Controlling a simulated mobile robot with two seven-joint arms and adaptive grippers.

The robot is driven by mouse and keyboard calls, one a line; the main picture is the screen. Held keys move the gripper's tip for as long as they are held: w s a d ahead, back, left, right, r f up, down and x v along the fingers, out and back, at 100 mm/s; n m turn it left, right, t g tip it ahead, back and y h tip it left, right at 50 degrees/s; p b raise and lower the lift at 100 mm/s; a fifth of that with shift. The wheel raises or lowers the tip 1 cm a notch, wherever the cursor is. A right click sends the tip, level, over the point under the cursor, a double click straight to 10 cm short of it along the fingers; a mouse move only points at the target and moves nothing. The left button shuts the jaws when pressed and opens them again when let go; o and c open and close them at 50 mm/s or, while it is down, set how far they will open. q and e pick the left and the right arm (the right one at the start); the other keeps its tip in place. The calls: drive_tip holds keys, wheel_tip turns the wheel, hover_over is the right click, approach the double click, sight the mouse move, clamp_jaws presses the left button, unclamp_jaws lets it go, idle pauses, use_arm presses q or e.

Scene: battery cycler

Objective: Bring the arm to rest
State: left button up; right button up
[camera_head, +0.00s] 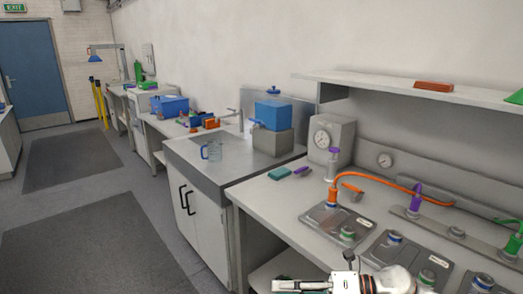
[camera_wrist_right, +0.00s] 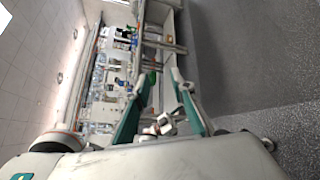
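My right gripper (camera_head: 284,285) shows at the bottom edge of the head view, in front of the workbench and pointing left, with its wrist at the bottom right. In the right wrist view my right gripper (camera_wrist_right: 163,77) has two teal-padded fingers with a gap between their tips. Nothing is clearly held there; the fingers stand apart. The gripper's lower part is cut off in the head view. My left gripper is in neither view.
The workbench (camera_head: 270,205) holds battery plates (camera_head: 338,222), an orange cable (camera_head: 385,183) and a gauge box (camera_head: 332,135). The floor with dark mats (camera_head: 100,245) is clear on the left.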

drive_tip(key=s+d+f+m+t+h, duration=0.2)
drive_tip(key=d+f+m+t+h, duration=0.3)
drive_tip(key=m, duration=0.8)
drive_tip(key=s+d+f+m+t+h, duration=0.1)
drive_tip(key=d+f+m+t+h, duration=0.2)
drive_tip(key=f+m+t, duration=0.7)
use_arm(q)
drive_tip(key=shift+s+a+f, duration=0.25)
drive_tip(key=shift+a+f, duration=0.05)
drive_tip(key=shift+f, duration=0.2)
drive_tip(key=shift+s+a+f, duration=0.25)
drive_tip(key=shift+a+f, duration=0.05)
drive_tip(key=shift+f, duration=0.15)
use_arm(e)
drive_tip(key=s+d+f+m+g+h, duration=0.2)
drive_tip(key=s+d+f+m+g, duration=0.1)
drive_tip(key=s+f+m, duration=0.3)
drive_tip(key=s+d+f+m+g+h, duration=0.3)
drive_tip(key=s+d+f+m+g, duration=0.1)
drive_tip(key=s, duration=0.5)
wheel_tip(320, 180, down, 2)
drive_tip(key=shift+s+d+f+m+g, duration=0.2)
drive_tip(key=shift+d+m+g, duration=0.1)
drive_tip(key=shift+d+m, duration=0.6)
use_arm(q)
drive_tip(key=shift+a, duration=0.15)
use_arm(e)
drive_tip(key=shift+a+r, duration=0.1)
drive_tip(key=shift+a, duration=0.05)
